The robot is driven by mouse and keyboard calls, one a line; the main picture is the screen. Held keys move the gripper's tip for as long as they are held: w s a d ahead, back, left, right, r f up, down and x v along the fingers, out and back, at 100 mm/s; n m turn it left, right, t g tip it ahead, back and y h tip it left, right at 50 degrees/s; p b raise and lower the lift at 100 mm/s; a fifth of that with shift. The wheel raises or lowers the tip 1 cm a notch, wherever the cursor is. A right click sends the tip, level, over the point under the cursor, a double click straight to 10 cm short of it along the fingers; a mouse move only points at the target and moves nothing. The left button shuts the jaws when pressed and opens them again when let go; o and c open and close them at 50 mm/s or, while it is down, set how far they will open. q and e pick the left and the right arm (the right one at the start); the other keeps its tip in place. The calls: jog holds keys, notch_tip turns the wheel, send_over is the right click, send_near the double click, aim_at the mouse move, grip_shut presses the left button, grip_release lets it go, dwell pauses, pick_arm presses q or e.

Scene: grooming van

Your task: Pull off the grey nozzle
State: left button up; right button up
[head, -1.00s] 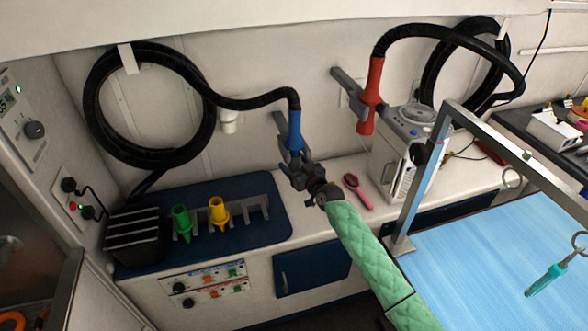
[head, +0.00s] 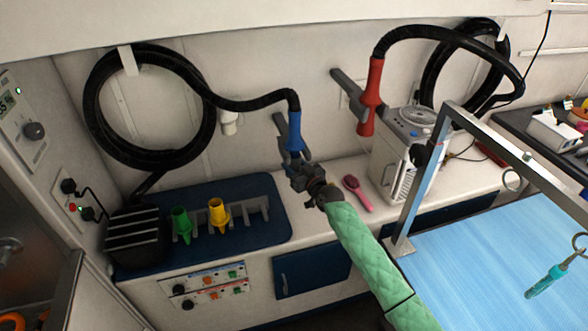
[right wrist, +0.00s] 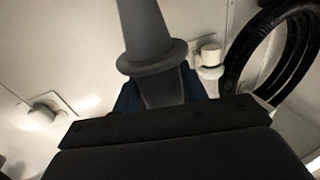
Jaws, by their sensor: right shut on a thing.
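The grey nozzle (right wrist: 148,40) has a flared collar and a tapering tip, seen close up in the right wrist view. In the head view it is mostly hidden by my gripper, below the blue dryer handle (head: 295,130), which hangs from a black hose. A bit of blue shows behind the nozzle in the right wrist view. My right gripper (head: 296,163) is shut on the nozzle, just under the blue handle. I cannot tell whether a gap has opened between nozzle and handle. My left gripper is not in view.
A green nozzle (head: 181,224) and a yellow nozzle (head: 219,215) stand in a grey rack on a dark blue mat (head: 258,234). A pink brush (head: 357,193) lies right of my gripper. A red handle (head: 370,98) hangs near a white machine (head: 398,160). A metal frame stands at right.

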jog(key=shift+f+b, duration=0.65)
jog(key=shift+f, duration=0.15)
jog(key=shift+f+b, duration=1.65)
jog(key=shift+f, duration=0.2)
jog(key=s+d+p, duration=0.2)
jog(key=s+p, duration=0.1)
jog(key=s, duration=0.5)
jog(key=shift+s+d+p, duration=0.3)
jog(key=shift+d+p, duration=0.05)
jog(key=shift+d, duration=0.05)
